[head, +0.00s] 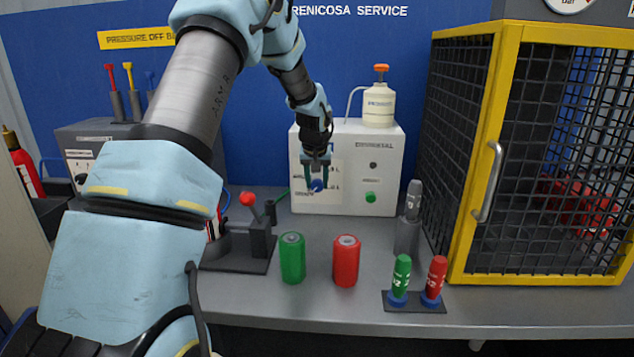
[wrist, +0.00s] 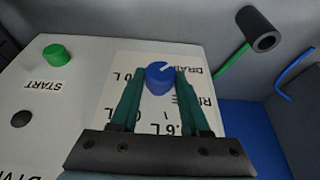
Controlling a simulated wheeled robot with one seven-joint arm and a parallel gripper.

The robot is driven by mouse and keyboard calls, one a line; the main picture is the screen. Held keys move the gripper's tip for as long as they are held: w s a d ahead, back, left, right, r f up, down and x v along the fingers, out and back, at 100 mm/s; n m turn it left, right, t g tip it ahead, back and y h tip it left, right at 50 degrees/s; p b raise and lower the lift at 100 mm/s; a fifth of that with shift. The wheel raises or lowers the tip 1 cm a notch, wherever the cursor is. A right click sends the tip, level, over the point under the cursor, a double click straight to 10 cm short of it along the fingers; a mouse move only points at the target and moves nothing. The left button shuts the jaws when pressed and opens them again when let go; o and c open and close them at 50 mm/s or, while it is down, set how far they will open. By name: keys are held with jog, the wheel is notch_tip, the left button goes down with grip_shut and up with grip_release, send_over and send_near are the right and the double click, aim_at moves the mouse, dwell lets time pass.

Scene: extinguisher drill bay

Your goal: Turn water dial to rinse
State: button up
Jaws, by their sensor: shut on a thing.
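The blue water dial (head: 317,186) is on the front of the white box unit (head: 347,203). In the wrist view the dial (wrist: 158,80) stands between my two green fingers, on a pale label panel. My gripper (wrist: 160,76) is shut on it. In the head view my gripper (head: 318,181) reaches the unit from above and partly covers the dial and panel. The panel's lettering appears upside down in the wrist view, with partly hidden words that look like DRAIN and RINSE. The dial's white mark points up and right there, toward the DRAIN lettering.
A green START knob (head: 370,197) sits right of the dial. A white bottle (head: 378,104) stands on the unit. Green (head: 292,258) and red (head: 346,261) cylinders stand on the bench in front. A yellow-framed mesh cage (head: 484,160) closes off the right side.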

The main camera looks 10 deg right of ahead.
jog(key=shift+d+b, duration=0.1)
jog(key=shift+b, duration=0.25)
grip_shut()
jog(key=shift+d+f+y+b, duration=0.15)
jog(key=shift+d+y+b, duration=0.05)
jog(key=shift+y+b, duration=0.45)
jog(key=y+b, duration=0.1)
jog(key=b, duration=0.1)
jog(key=m+t+y+b, duration=0.1)
jog(key=b, duration=0.1)
jog(key=shift+s+d+f+y, duration=0.15)
jog(key=shift+d+f+y, duration=0.1)
jog(key=shift+y, duration=0.1)
jog(key=t+y+b, duration=0.1)
jog(key=y+b, duration=0.2)
jog(key=shift+d+m+t+y, duration=0.2)
jog(key=shift+m+t+y, duration=0.1)
jog(key=shift+m+t, duration=0.1)
jog(key=shift+m+t+y+b, duration=0.3)
jog(key=shift+t+y+b, duration=0.3)
jog(key=shift+y+b, duration=0.55)
jog(key=shift+s+y, duration=0.1)
jog(key=shift+y, duration=0.25)
jog(key=o, duration=1.2)
grip_release()
